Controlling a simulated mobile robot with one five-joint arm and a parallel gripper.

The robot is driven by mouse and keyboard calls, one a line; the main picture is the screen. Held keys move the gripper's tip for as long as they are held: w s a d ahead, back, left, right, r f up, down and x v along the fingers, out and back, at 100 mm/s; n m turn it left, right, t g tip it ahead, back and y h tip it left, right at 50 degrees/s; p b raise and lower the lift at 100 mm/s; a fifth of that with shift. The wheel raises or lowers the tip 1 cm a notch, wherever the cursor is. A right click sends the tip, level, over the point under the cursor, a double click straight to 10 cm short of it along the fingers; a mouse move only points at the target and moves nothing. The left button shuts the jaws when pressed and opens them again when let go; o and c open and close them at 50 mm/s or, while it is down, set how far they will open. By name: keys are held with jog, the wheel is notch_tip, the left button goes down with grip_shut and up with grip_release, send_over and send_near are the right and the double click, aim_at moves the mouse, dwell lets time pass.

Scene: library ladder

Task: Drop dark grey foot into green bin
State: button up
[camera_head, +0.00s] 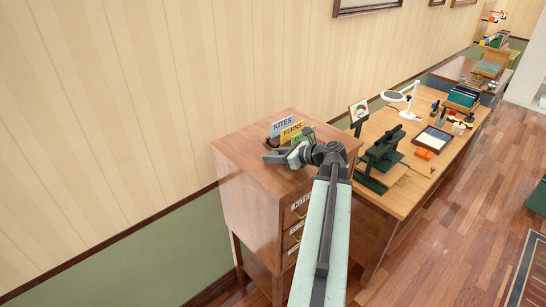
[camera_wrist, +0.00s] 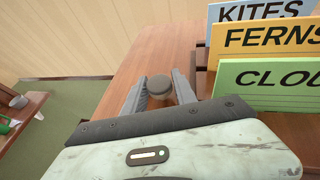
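The dark grey foot (camera_wrist: 160,87) is a short round piece between the tips of my gripper's two grey fingers in the wrist view. My gripper (camera_wrist: 160,84) appears shut on it, with a finger against each side. The brown cabinet top (camera_wrist: 140,62) lies beneath; the height of the foot above it is hard to judge. In the head view my gripper (camera_head: 274,155) is over the cabinet, and the foot cannot be made out there. A dark green box-like thing (camera_head: 538,197) is cut off at the right edge; I cannot tell whether it is the green bin.
Label cards for KITES (camera_wrist: 262,12), FERNS (camera_wrist: 270,38) and a green one (camera_wrist: 265,80) stand close to the right of my gripper. A workbench (camera_head: 400,180) with a lamp (camera_head: 405,97) and a dark green press (camera_head: 380,157) is right of the cabinet (camera_head: 250,205). Wooden floor is open further right.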

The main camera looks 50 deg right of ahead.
jog(key=shift+s+d+r+p, duration=0.1)
jog(key=shift+s+r+p, duration=0.15)
jog(key=shift+r+p, duration=0.2)
jog(key=p+v, duration=0.4)
jog(key=v, duration=0.6)
jog(key=shift+s+r, duration=0.15)
jog(key=shift+s, duration=0.1)
jog(key=shift+s+d, duration=0.1)
jog(key=shift+s, duration=0.25)
